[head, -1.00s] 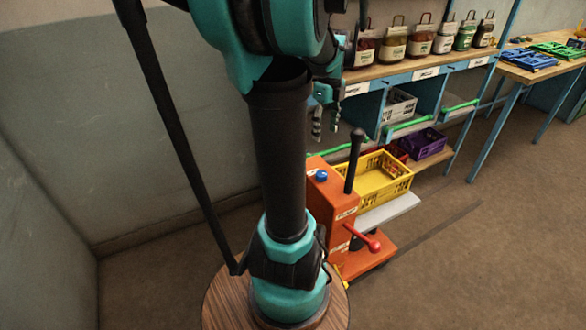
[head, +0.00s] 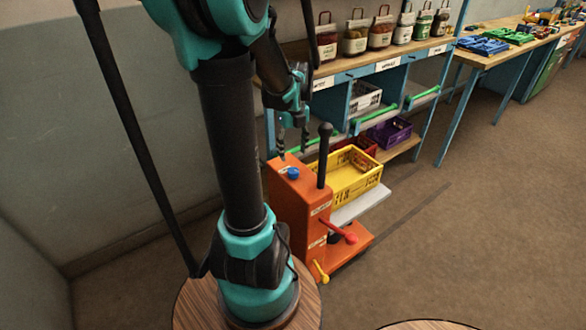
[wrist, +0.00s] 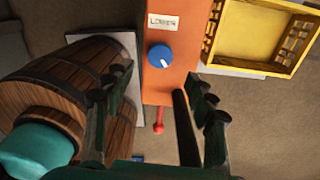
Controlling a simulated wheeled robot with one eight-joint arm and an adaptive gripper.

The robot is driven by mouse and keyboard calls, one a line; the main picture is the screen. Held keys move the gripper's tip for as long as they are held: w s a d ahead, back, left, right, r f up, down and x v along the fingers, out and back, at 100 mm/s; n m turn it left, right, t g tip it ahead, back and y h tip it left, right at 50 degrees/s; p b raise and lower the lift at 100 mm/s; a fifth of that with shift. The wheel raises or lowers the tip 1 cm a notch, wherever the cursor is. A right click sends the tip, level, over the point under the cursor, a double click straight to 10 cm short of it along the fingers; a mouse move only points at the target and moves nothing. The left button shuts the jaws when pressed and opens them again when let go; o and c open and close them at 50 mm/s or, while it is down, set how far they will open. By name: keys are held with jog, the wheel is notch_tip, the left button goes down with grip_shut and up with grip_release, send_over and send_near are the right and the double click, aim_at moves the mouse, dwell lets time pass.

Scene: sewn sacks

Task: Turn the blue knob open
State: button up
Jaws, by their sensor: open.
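The blue knob (head: 293,173) sits on top of an orange lift unit (head: 290,205), near its left side. In the wrist view the knob (wrist: 160,56) is round with a pale pointer mark, beside a label reading "LOWER". My gripper (head: 293,138) is open and empty, above and behind the knob in the head view. In the wrist view the knob lies beyond the gap between my fingers (wrist: 158,95), with nothing touching it. A black upright lever (head: 324,155) rises beside the knob and shows between the fingers in the wrist view (wrist: 186,130), close to the right finger.
A red handle (head: 350,238) and a yellow lever (head: 321,272) project from the unit's front. A yellow crate (head: 350,190) stands to the right. A barrel (wrist: 65,85) lies left in the wrist view.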

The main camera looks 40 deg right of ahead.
aim_at(293, 170)
jog(key=shift+f, duration=3.95)
jog(key=shift+c, duration=0.4)
jog(key=c, duration=1.1)
jog(key=n, duration=0.4)
jog(key=shift+n, duration=2.5)
